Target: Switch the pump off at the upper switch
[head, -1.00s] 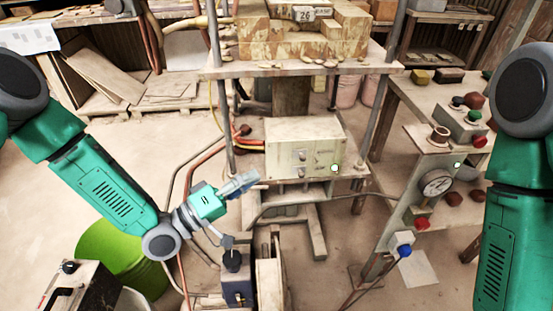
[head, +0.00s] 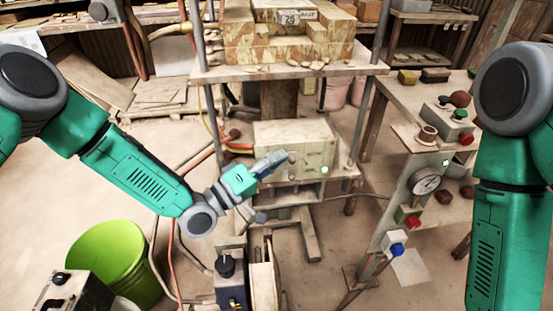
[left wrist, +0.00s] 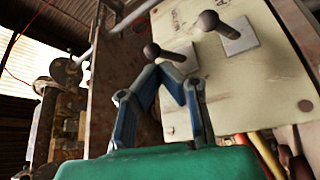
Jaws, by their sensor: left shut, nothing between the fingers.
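The cream control box (head: 270,134) stands on the press's lower shelf, with a lit green lamp (head: 325,169) at its front right. In the left wrist view its panel (left wrist: 250,85) carries two dark ball-ended toggle switches: one nearer the fingers (left wrist: 152,50) and one further right and higher in that picture (left wrist: 208,20). I cannot tell from this tilted view which is the upper switch. My left gripper (head: 284,156) is shut and empty, its blue fingertips (left wrist: 170,70) at the panel, close to the nearer switch. Whether they touch it is unclear. My right gripper is out of view.
The press shelf (head: 290,70) with wooden blocks lies above the box, between upright posts. A side bench with a gauge (head: 426,180) and buttons is at the right. A green bucket (head: 105,258) and cables lie at lower left. Open floor shows at the left.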

